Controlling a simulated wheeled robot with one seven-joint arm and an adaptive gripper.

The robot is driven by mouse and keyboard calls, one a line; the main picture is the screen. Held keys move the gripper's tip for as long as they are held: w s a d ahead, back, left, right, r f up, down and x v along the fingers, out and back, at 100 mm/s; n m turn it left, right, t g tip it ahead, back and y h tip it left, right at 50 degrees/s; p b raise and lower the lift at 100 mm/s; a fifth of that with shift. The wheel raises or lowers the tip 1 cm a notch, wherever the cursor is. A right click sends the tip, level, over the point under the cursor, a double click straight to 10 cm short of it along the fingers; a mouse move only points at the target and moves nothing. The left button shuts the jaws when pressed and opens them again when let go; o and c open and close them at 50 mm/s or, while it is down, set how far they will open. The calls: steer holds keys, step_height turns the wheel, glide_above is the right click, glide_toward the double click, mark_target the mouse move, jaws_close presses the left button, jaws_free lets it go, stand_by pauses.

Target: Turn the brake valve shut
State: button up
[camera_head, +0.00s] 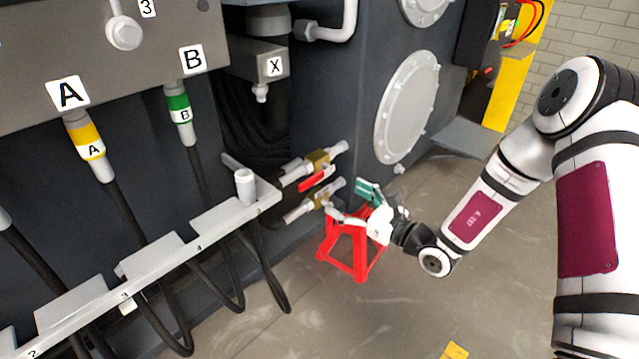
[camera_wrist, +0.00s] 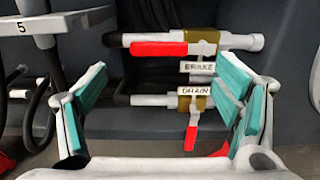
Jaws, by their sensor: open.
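The brake valve sits on the upper pipe, with a brass body (camera_wrist: 203,37) above a BRAKE label (camera_wrist: 198,67). Its red lever (camera_wrist: 158,49) lies along the pipe, pointing left in the wrist view; the lever (camera_head: 316,180) also shows in the head view. Below is the drain valve (camera_wrist: 197,102) with a DRAIN label; its red lever (camera_wrist: 191,138) hangs down, across its pipe. My gripper (camera_wrist: 165,85) is open and empty, teal pads spread wide. It faces both valves from the front, apart from the brake lever. In the head view my gripper (camera_head: 367,200) is right of the valves.
A red stand (camera_head: 350,248) is on the floor below my gripper. A grey bracket rail (camera_head: 200,225) with black hoses runs left of the valves; its end, marked 5 (camera_wrist: 22,27), is at the wrist view's left. Open floor lies to the right.

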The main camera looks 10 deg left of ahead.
mark_target(314, 179)
steer(key=b+x, duration=0.2)
steer(key=x, duration=0.7)
steer(key=shift+w+a, duration=0.15)
steer(key=shift+a, duration=0.15)
steer(key=c, duration=1.4)
